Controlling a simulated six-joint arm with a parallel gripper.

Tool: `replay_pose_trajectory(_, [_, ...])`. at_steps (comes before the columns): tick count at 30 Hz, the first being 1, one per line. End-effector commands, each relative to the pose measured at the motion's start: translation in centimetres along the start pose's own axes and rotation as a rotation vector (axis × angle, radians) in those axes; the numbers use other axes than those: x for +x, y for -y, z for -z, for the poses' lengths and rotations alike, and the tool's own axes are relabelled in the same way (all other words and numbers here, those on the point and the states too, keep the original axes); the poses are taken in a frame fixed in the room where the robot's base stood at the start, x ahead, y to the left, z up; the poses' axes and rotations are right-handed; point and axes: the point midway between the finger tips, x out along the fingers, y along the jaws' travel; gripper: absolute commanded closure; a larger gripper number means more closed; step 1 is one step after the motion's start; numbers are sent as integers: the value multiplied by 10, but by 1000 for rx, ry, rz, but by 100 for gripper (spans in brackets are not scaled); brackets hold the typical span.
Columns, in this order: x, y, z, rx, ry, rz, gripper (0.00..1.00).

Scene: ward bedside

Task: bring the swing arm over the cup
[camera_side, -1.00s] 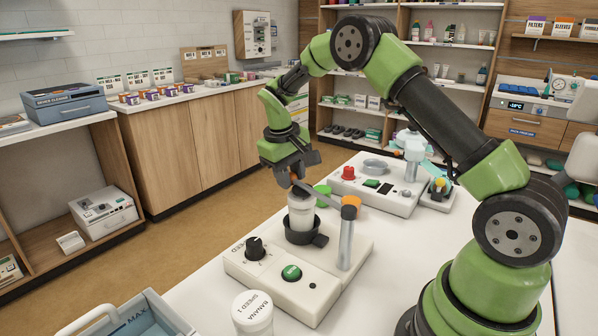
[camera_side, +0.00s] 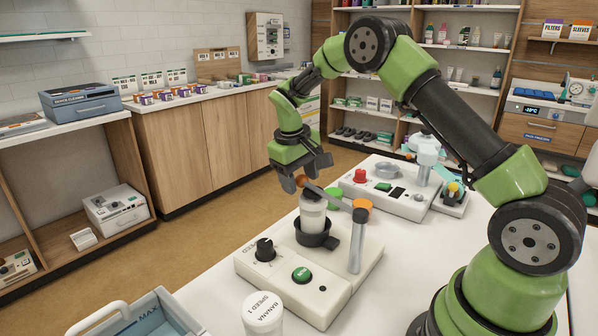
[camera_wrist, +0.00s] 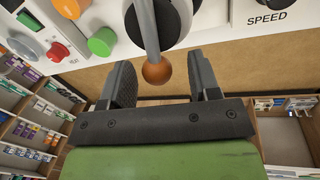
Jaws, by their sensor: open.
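The pale cup (camera_side: 312,221) stands upright in a black holder (camera_side: 316,240) on the white machine. My gripper (camera_wrist: 160,65) is open. Its jaws stand on either side of the knob, with gaps visible on both sides.
The machine has a black speed dial (camera_side: 265,250) and a green button (camera_side: 301,275). A labelled white jar (camera_side: 262,312) stands in front. A second device (camera_side: 400,195) with red and green buttons stands behind. A blue tray (camera_side: 150,318) is at front left.

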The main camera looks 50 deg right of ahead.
Motion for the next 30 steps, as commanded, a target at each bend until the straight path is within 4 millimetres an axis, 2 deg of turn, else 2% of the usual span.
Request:
replay_pose_trajectory(5, [-21,0,1,0,-6,-1,44])
replay_pose_trajectory(12, [-70,0,1,0,-7,0,44])
replay_pose_trajectory(16, [-88,1,1,-1,-4,0,44])
replay_pose_trajectory(21, [-98,0,0,-2,-2,1,44])
replay_pose_trajectory(30, [-99,0,0,-1,0,1,44])
